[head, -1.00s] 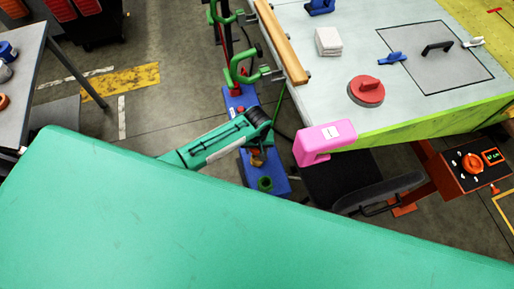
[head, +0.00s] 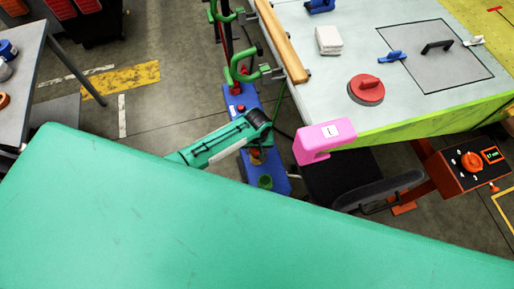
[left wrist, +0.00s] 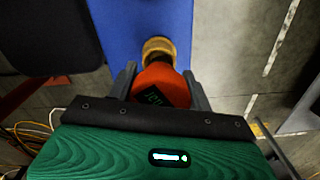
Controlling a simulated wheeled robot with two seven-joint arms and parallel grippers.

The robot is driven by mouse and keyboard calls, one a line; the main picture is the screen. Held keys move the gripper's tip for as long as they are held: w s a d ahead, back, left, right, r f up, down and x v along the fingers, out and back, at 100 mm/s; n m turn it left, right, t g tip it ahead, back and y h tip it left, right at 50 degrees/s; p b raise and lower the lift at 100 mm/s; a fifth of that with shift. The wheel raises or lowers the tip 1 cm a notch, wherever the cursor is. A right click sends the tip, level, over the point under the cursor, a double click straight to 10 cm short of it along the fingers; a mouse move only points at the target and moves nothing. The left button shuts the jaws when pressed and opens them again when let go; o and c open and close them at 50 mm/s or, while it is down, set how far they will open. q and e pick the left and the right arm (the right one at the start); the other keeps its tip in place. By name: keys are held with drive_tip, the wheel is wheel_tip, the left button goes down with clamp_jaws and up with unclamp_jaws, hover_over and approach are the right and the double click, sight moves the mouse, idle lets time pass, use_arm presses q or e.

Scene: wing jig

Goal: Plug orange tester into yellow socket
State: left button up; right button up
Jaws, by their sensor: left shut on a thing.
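The orange tester (left wrist: 168,85), with a dark display and green digits, sits between the fingers of my left gripper (left wrist: 160,72), which is shut on it. The yellow socket (left wrist: 158,47) shows as a round ring just beyond the tester, on a blue surface. The tester's far end lies at or over the ring; I cannot tell whether it is in. In the head view my left arm reaches over the blue unit (head: 278,172), and a small orange patch (head: 256,155) shows below the wrist. My right gripper is not in view.
A green socket (head: 265,182) is on the blue unit's near end, and a red knob (head: 241,108) is on its far part. Green clamps (head: 240,70) stand behind. A pink device (head: 318,143) is on the jig table's (head: 340,85) corner. A black seat (head: 345,180) is to the right.

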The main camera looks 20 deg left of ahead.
use_arm(q)
drive_tip(key=shift+f, duration=0.45)
idle(0.4)
drive_tip(key=shift+f+b, duration=0.5)
drive_tip(key=shift+f, duration=0.25)
drive_tip(key=o, duration=1)
drive_tip(key=shift+o, duration=0.2)
wheel_tip(320, 180, up, 14)
drive_tip(key=shift+b, duration=0.75)
drive_tip(key=shift+s+d+f, duration=0.1)
